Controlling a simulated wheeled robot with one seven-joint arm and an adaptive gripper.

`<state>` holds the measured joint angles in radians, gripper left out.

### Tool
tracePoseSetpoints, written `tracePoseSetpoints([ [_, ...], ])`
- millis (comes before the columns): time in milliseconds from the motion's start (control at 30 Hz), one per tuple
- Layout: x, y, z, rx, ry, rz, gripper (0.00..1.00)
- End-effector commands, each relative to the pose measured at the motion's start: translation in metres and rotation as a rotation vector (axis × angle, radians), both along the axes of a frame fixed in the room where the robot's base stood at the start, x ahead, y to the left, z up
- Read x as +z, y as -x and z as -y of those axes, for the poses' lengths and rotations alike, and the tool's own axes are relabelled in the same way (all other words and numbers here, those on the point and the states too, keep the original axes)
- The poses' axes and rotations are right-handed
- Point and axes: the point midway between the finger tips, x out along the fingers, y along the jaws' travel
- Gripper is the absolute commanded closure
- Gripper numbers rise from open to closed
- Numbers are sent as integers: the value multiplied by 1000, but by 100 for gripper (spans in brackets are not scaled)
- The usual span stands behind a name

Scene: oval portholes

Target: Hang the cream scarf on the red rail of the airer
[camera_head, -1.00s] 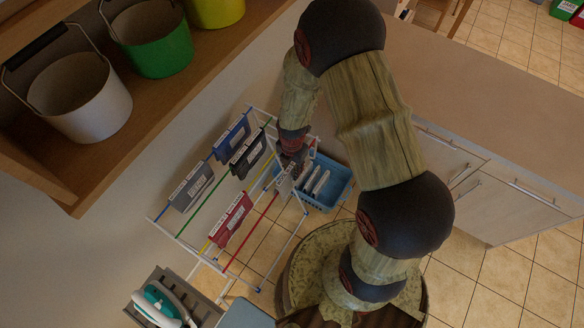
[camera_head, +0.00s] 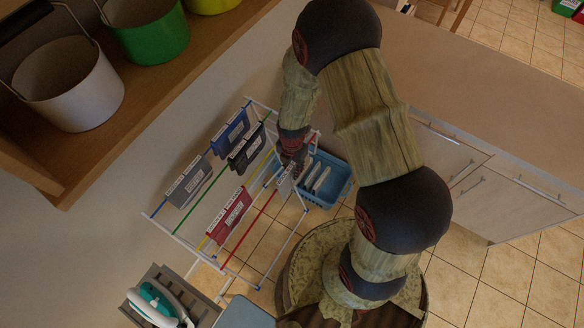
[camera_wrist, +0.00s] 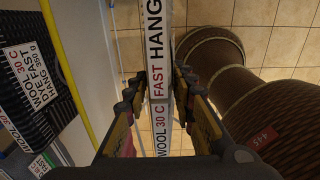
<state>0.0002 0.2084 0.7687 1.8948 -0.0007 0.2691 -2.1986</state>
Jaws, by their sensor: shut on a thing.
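My gripper (camera_head: 291,165) is shut on the cream scarf (camera_head: 286,186), which hangs pale and mostly hidden under the fingers. In the wrist view, my gripper (camera_wrist: 160,105) has a finger on each side of the scarf's white labelled top edge (camera_wrist: 157,60), which reads wool, 30 C, fast, hang. The airer (camera_head: 270,276) has coloured rails. Its red rail (camera_head: 258,220) runs along the right side, and the scarf is close to its upper part. I cannot tell whether they touch.
A red cloth (camera_head: 229,215), a grey cloth (camera_head: 187,180), a black cloth (camera_head: 247,150) and a blue cloth (camera_head: 231,130) hang on the airer. A blue basket (camera_head: 330,200) with pale folded items is at its right. An iron (camera_head: 155,305) lies lower left. A bucket shelf (camera_head: 150,135) overhangs upper left.

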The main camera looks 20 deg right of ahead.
Motion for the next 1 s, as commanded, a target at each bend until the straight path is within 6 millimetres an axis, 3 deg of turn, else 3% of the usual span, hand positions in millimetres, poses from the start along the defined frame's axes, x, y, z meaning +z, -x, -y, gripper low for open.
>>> tracePoseSetpoints([
  [367, 0, 0, 0, 0, 0, 0, 54],
  [700, 2, 0, 0, 0, 0, 0, 53],
  [867, 18, -1, 0, 0, 0, 2, 53],
  [1000, 45, -2, 0, 0, 0, 5, 53],
])
